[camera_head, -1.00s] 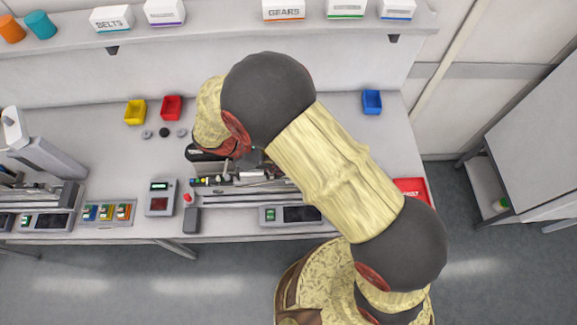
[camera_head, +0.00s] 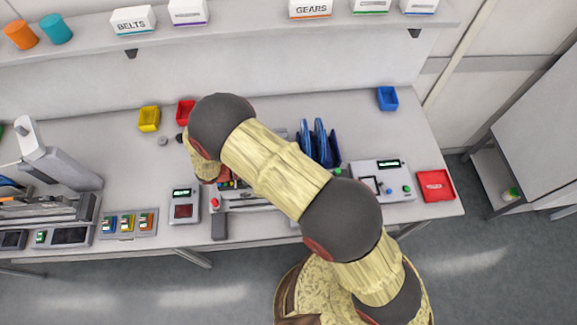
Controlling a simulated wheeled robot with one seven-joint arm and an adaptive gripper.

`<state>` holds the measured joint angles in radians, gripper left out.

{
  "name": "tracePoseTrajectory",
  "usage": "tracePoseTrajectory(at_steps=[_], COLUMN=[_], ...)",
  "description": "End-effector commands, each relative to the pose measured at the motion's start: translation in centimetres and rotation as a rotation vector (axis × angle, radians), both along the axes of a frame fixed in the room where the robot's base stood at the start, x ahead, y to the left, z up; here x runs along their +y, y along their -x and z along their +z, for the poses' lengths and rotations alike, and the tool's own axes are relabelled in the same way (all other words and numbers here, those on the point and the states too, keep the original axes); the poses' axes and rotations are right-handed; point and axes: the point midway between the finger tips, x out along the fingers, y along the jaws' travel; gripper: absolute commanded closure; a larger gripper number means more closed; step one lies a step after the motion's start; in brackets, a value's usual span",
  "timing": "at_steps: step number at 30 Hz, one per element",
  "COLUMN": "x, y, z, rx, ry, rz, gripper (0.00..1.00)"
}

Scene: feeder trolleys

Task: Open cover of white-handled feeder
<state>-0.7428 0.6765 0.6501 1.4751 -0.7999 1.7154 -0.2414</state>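The middle feeder (camera_head: 244,203) stands on the bench, mostly hidden under my arm. Its front strip with a red button shows. Another feeder (camera_head: 45,207) stands at the left edge, with a tall grey part (camera_head: 58,165) topped by a light rounded piece. I cannot tell which feeder has the white handle, nor whether the middle feeder's cover is open or shut. My arm reaches over the middle feeder, and its wrist is bent down at the feeder's left end. My gripper's fingers are hidden beneath the wrist, so their grip cannot be seen.
Several blue reels (camera_head: 318,145) stand right of my arm. A control panel (camera_head: 382,182) and red tray (camera_head: 435,186) lie farther right. Yellow (camera_head: 149,118), red (camera_head: 186,110) and blue (camera_head: 387,98) bins stand behind. A small display box (camera_head: 185,204) is left of the middle feeder.

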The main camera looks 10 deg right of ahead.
Motion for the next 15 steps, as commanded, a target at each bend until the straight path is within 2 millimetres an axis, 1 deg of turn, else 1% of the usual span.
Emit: tracePoseTrajectory(at_steps=[6, 15], x=[-0.51, -0.56], y=[0.01, 0.02], z=[-0.24, -0.24], rx=[0.003, 0.003], ry=[0.025, 0.026], rz=[0.001, 0.0], gripper=[1.0, 1.0])
